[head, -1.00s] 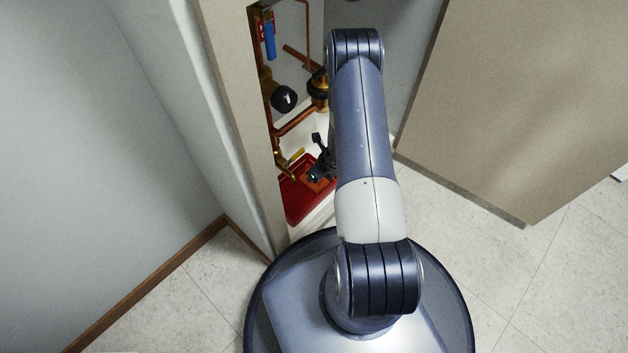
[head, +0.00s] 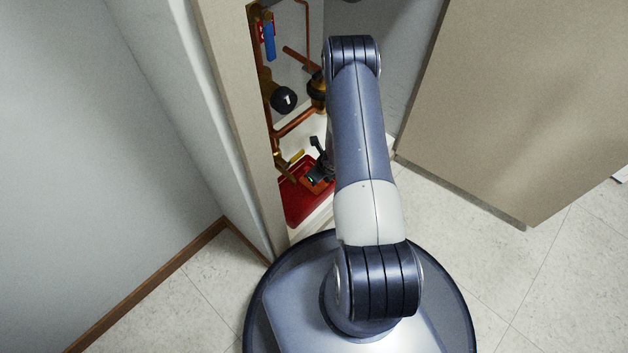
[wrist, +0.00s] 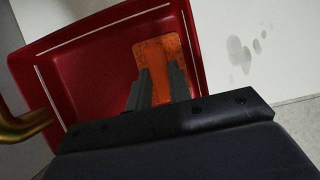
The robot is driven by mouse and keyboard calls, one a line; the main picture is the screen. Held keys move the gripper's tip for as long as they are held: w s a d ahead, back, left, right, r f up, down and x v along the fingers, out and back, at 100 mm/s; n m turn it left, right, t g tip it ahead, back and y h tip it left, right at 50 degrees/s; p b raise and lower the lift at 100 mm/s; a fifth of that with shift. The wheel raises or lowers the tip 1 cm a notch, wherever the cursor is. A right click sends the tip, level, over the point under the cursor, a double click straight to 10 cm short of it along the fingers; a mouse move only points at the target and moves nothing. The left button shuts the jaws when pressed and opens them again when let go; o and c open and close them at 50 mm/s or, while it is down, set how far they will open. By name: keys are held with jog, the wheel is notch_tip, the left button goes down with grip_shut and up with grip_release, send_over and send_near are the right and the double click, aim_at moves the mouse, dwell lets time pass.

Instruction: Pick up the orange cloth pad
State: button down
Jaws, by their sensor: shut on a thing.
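The orange cloth pad (wrist: 158,52) is in the wrist view, over the red tray (wrist: 88,70). My gripper (wrist: 160,82) is shut on the pad, its grey fingers at the pad's near part. I cannot tell whether the pad touches the tray floor. In the head view my gripper (head: 318,172) is partly hidden behind my arm, over the red tray (head: 303,209) on the closet floor.
Copper pipes (head: 297,124) and a black round knob (head: 284,100) stand left of my arm. A brass pipe (wrist: 22,122) is close at the left in the wrist view. The tan door (head: 500,110) stands open at right. A narrow frame (head: 240,120) bounds the left.

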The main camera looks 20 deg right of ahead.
notch_tip(320, 180, up, 8)
jog(key=p, duration=0.4)
jog(key=shift+s+d+f+b, duration=0.3)
jog(key=shift+s+b, duration=0.1)
jog(key=shift+s, duration=0.25)
jog(key=shift+s+d+f+b, duration=0.3)
jog(key=shift+s+b, duration=0.1)
jog(key=shift+s, duration=0.2)
jog(key=s+d, duration=0.2)
jog(key=s, duration=0.5)
jog(key=s+d, duration=0.3)
jog(key=s, duration=0.4)
jog(key=shift+d+b, duration=0.3)
jog(key=shift+b, duration=0.05)
jog(key=shift+s+r, duration=0.1)
jog(key=c, duration=1.8)
grip_release()
jog(key=shift+c, duration=0.2)
jog(key=c, duration=0.3)
jog(key=shift+s, duration=0.1)
jog(key=shift+c, duration=0.2)
